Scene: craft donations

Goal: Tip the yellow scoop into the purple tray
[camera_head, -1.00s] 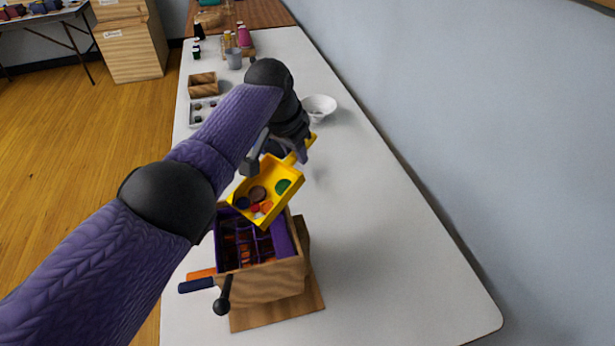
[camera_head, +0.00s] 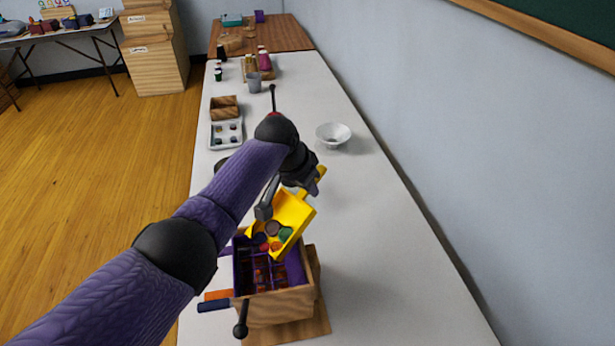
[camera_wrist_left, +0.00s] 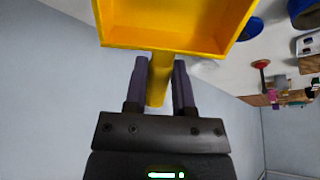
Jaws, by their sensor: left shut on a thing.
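The yellow scoop (camera_head: 296,212) hangs tilted above the purple tray (camera_head: 243,270), its lip low and over the tray's far part. Several coloured discs (camera_head: 273,230), among them green, brown, red and blue, lie bunched towards the low lip. My left gripper (camera_head: 290,196) is shut on the scoop's handle; in the left wrist view its fingers (camera_wrist_left: 160,75) flank the yellow handle, and the scoop's pan (camera_wrist_left: 175,22) fills the top. The purple tray has compartments with reddish-orange patches inside and sits in a wooden box. My right gripper is not seen.
The wooden box (camera_head: 283,308) stands on a wooden board, with dark and orange handles at its left. A white bowl (camera_head: 333,135) stands behind. A white tray (camera_head: 226,135), wooden box (camera_head: 224,107) and grey cup (camera_head: 254,83) stand farther back. The white table (camera_head: 400,270) is clear at right.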

